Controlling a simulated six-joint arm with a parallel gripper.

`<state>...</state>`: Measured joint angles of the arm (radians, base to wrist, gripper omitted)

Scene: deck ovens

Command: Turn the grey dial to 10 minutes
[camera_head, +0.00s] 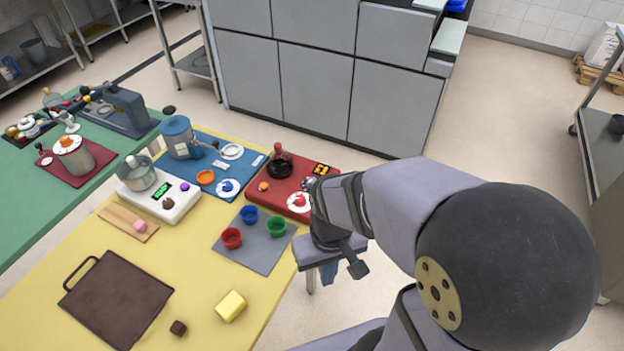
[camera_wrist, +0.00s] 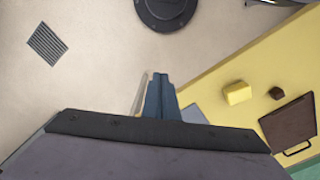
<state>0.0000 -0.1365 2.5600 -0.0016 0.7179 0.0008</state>
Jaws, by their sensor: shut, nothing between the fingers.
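A small grey dial (camera_head: 309,184) appears on the red base (camera_head: 265,208) at the table's far right corner, just left of my forearm. It is too small to read its setting, and my arm may hide part of it. A white round dial face with a red centre (camera_head: 298,202) sits in front of it. My gripper (camera_head: 328,278) points down off the table's right edge, apart from the red base. Its blue fingers are shut and empty, and also show in the wrist view (camera_wrist: 159,82). The red base is not clearly seen in the wrist view.
The yellow table (camera_head: 205,262) holds a grey mat (camera_head: 262,254) with red, blue and green cups, a yellow block (camera_head: 231,306) and a brown tray (camera_head: 115,300). Open floor lies right of the table.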

